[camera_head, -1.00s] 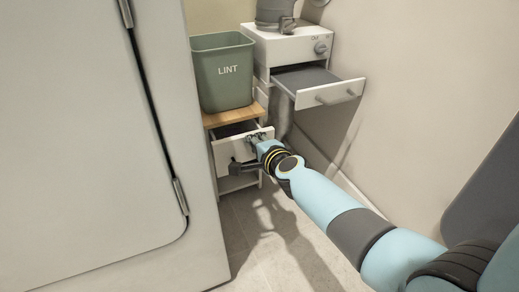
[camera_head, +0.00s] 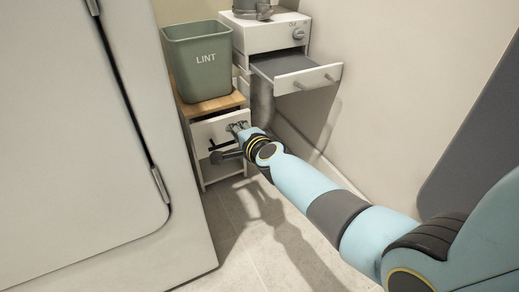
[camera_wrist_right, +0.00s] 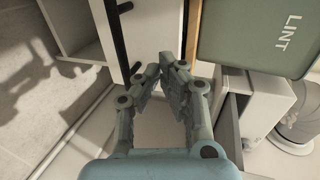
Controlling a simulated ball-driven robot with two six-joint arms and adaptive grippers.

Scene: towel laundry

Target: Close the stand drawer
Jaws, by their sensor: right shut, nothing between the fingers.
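The small white stand (camera_head: 200,170) with a wooden top (camera_head: 205,104) stands by the back wall. Its drawer front (camera_head: 203,131) is white with a dark bar handle (camera_head: 219,144). The drawer front sits close under the wooden top, and no dark inside shows; I cannot tell whether a thin gap is left. My right gripper (camera_head: 235,127) is shut and empty, its fingers at the upper right of the drawer front. In the right wrist view the fingertips (camera_wrist_right: 172,62) are at the drawer front (camera_wrist_right: 143,25), beside the handle (camera_wrist_right: 117,30). My left gripper is not in view.
A green LINT bin (camera_head: 200,62) stands on the wooden top. A white unit (camera_head: 268,36) at the right has its own tray drawer (camera_head: 305,79) pulled out. A large white appliance (camera_head: 75,150) fills the left. The floor (camera_head: 250,220) in front is clear.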

